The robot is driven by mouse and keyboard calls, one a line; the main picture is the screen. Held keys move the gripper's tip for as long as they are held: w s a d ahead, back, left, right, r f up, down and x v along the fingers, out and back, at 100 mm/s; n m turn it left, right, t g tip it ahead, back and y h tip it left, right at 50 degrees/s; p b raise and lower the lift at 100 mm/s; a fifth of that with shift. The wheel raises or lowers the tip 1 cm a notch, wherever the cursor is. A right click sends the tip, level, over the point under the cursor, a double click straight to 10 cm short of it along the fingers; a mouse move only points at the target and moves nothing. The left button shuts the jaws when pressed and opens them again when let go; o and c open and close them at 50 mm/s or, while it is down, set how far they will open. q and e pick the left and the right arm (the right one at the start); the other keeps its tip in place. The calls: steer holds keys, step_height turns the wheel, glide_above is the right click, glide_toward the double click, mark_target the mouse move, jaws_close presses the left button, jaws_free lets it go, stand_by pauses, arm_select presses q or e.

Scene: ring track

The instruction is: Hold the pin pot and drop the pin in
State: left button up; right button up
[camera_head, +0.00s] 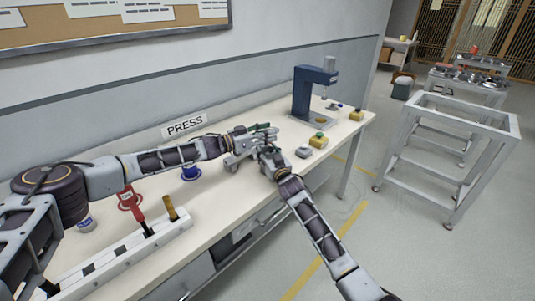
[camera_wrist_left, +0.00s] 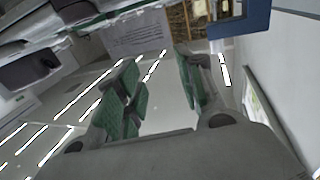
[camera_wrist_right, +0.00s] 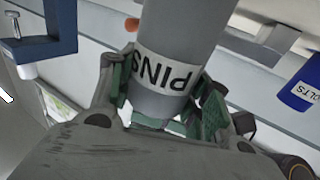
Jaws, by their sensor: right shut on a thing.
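The grey pin pot (camera_wrist_right: 180,60), with a white "PINS" label, stands between the fingers of my right gripper (camera_wrist_right: 165,110) in the right wrist view. The right gripper is shut on it. In the head view, my right gripper (camera_head: 266,150) is over the bench close to my left gripper (camera_head: 262,131), and the pot is hard to make out among the fingers. In the left wrist view, my left gripper (camera_wrist_left: 155,90) has its green pads apart with nothing between them. I cannot make out a pin in any view.
A blue press (camera_head: 308,95) stands at the bench's far end, near yellow boxes (camera_head: 318,141) and a grey disc-like item (camera_head: 303,152). A blue bolts pot (camera_wrist_right: 302,85), a red-handled tool (camera_head: 131,199) and a white rack (camera_head: 115,262) are nearer. A metal cart (camera_head: 463,120) stands right.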

arm_select(q)
steer(key=v, duration=1.1)
steer(key=shift+a, duration=0.35)
steer(key=shift+s, duration=0.1)
stand_by(0.7)
arm_select(e)
steer(key=o, duration=1.1)
steer(key=shift+v, duration=6)
